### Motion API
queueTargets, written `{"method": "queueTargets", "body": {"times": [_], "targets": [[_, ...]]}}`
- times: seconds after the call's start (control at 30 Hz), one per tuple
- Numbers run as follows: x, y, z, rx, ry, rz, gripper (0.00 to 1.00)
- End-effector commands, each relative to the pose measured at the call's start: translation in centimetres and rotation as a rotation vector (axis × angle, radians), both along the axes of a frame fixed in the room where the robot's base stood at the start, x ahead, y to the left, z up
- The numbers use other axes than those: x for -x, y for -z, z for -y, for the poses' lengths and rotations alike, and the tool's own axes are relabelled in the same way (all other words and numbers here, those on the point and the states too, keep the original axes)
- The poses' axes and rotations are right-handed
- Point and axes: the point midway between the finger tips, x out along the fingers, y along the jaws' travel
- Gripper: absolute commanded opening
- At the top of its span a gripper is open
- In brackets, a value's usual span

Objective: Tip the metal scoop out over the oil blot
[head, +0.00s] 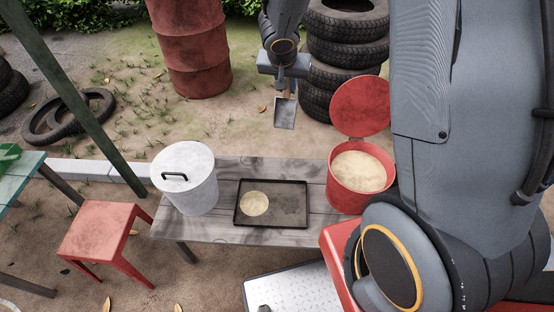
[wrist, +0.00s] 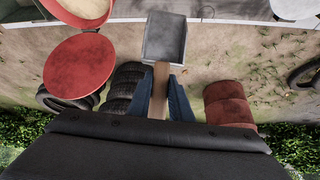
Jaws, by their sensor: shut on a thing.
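My gripper (head: 283,82) is shut on the handle of the metal scoop (head: 285,112) and holds it in the air beyond the bench. The scoop hangs with its grey pan pointing down. In the wrist view the wooden handle sits between the blue fingers (wrist: 167,92), and the scoop's pan (wrist: 165,40) looks bare. A dark tray (head: 290,222) lies on the bench. A round pale, sand-coloured patch (head: 254,204) lies in its left half. No dark oil blot can be made out there; the patch may cover it.
A red bin (head: 345,197) of pale grains (head: 358,171) stands right of the tray, its round lid (head: 361,106) raised behind. A white lidded bucket (head: 190,190) stands left on the grey bench (head: 228,169). Stacked tyres (head: 347,52) and a red barrel (head: 190,50) stand behind.

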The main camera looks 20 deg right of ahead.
Motion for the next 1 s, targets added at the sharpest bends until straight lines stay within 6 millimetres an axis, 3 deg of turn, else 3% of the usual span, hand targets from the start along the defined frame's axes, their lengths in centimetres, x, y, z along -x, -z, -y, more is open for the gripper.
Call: {"method": "queueTargets", "body": {"times": [0.03,0.33,0.6,0.8,1.0], "targets": [[0.1,2.0,0.3,-0.013,0.044,-0.024,0.0],[2.1,12.2,1.1,-0.134,0.366,-0.177,0.0],[3.8,21.6,-0.4,-0.309,0.68,-0.291,0.0],[4.2,25.7,-1.9,-0.412,0.832,-0.327,0.0],[4.2,27.0,-2.5,-0.456,0.89,-0.335,0.0]]}}
